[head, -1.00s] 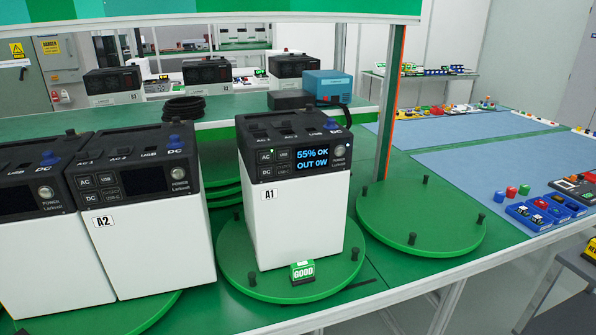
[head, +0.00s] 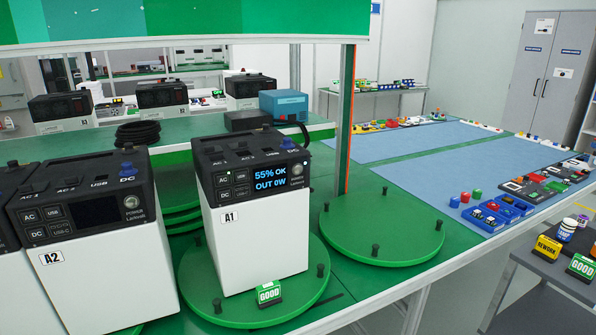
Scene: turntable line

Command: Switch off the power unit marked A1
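The power unit marked A1 (head: 257,233) stands upright on a round green turntable (head: 205,295). Its black top panel carries a lit screen (head: 270,180) reading "55% OK OUT 0W". A round power button (head: 297,170) sits right of the screen, and AC, DC and USB buttons sit left of it. A green "GOOD" tag (head: 268,293) stands on the turntable in front of the unit. Neither of my grippers shows in the head view.
Unit A2 (head: 100,285) stands to the left with a dark screen. An empty green turntable (head: 385,230) is to the right. Blue mats (head: 440,185) hold small coloured parts and blue trays. A grey side stand (head: 550,275) with REWORK and GOOD tags is at the lower right.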

